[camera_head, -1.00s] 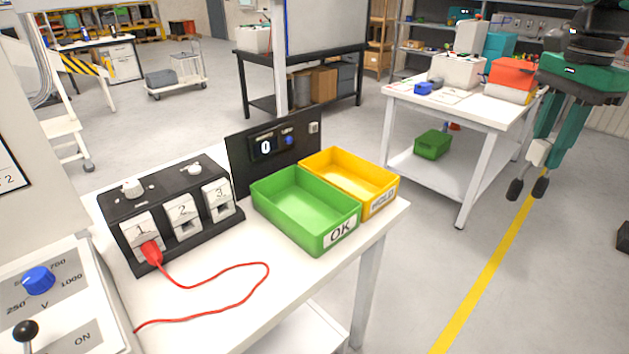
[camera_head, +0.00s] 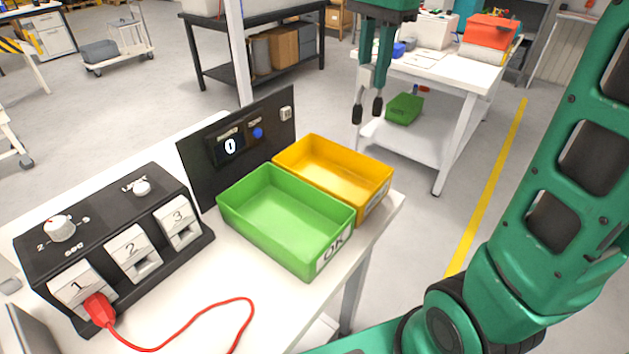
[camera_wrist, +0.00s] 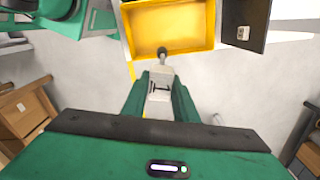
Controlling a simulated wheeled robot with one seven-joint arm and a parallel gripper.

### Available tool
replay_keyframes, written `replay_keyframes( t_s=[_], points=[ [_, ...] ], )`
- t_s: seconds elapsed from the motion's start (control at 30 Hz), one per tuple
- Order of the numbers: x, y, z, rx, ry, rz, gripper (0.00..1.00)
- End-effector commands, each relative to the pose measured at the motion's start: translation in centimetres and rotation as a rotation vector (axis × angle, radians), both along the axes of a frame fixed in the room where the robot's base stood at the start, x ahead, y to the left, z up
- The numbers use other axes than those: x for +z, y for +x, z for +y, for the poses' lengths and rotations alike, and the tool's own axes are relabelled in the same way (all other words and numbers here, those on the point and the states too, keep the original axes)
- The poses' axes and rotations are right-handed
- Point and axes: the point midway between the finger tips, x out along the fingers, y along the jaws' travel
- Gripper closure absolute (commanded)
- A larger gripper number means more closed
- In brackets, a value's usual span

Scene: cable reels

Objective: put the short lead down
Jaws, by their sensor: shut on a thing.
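My gripper (camera_head: 367,110) hangs in the air beyond the yellow bin, fingers pointing down. In the wrist view a pale piece with a dark mark (camera_wrist: 159,88) sits between its teal fingers. I take this to be the short lead; no cable shows on it, and the head view barely shows it. A red lead (camera_head: 190,340) has its red plug (camera_head: 100,310) in slot 1 of the black tester block (camera_head: 118,222). Its cable loops over the white bench (camera_head: 225,270). The green OK bin (camera_head: 258,217) and the yellow bin (camera_head: 318,165) stand side by side, empty.
A black panel (camera_head: 200,165) with a display reading 0 stands behind the bins. My green arm fills the right side. A second white table (camera_head: 420,72) with an orange box (camera_head: 490,35) stands farther back. Grey floor lies between the tables.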

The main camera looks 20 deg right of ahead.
Motion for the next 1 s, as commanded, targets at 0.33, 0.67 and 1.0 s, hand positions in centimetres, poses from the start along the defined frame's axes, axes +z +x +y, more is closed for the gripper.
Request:
replay_keyframes(
  t_s=[0.33, 0.67, 1.0],
  points=[
    [-0.1, 0.3, 2.1, 0.033, 0.0, 0.001, 0.99],
    [-1.8, 0.6, 14.1, 0.212, -0.002, 0.0, 0.99],
    [-3.2, -0.5, 20.0, 0.305, 0.0, 0.0, 0.99]
  ],
)
